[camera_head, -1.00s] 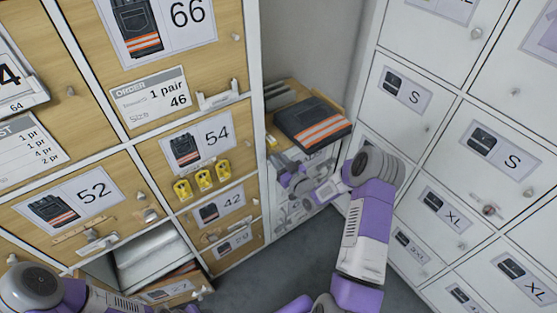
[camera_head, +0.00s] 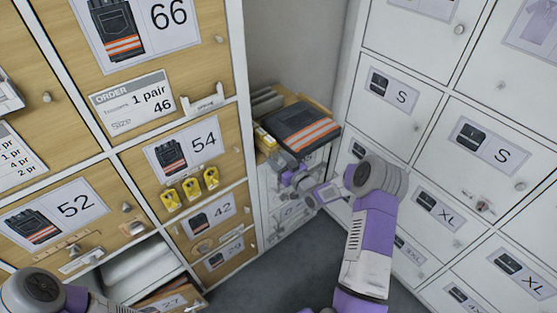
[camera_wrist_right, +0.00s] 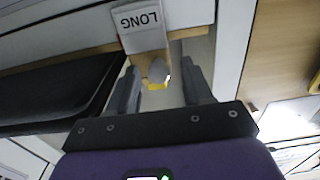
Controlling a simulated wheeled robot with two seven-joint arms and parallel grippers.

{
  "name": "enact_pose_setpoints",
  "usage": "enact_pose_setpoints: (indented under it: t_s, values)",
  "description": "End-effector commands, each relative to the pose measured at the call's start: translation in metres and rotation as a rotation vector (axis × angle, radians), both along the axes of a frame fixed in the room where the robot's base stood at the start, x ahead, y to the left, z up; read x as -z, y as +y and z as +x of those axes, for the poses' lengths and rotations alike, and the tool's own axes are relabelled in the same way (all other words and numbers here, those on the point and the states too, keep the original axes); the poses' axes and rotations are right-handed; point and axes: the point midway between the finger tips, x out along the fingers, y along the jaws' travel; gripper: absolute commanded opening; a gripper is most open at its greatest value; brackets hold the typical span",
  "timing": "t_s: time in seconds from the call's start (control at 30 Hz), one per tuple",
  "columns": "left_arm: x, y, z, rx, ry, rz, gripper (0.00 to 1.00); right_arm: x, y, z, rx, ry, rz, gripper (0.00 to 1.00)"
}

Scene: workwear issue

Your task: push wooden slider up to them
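Black folded trousers with orange stripes (camera_head: 303,128) lie on a low cabinet in the corner. A wooden piece (camera_wrist_right: 157,65) with a grey knob and a white "LONG" tag (camera_wrist_right: 140,22) shows in the right wrist view; I cannot tell for sure that it is the wooden slider. My left gripper is out of view.
Wooden drawers (camera_head: 190,165) stand at the left, with yellow tags (camera_head: 191,188) on one front and an open lower drawer (camera_head: 140,270). White lockers (camera_head: 400,95) close the right side. Dark floor (camera_head: 265,285) is clear between them.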

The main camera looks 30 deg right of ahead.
Motion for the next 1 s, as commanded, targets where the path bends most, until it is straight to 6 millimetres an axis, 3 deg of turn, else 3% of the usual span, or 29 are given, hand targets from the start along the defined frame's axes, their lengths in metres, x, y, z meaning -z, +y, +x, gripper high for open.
enact_pose_setpoints:
  t_s: [0.23, 0.63, 1.0]
  values:
    - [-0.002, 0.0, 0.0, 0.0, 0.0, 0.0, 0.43, 0.0, -0.002, -0.007, 0.001, 0.001, -0.001, 0.5]
    - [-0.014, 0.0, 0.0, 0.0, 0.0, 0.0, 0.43, -0.001, -0.011, -0.067, 0.001, 0.002, 0.0, 0.5]
    - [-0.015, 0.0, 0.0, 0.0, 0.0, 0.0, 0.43, 0.0, -0.012, -0.075, 0.0, 0.0, -0.001, 0.5]
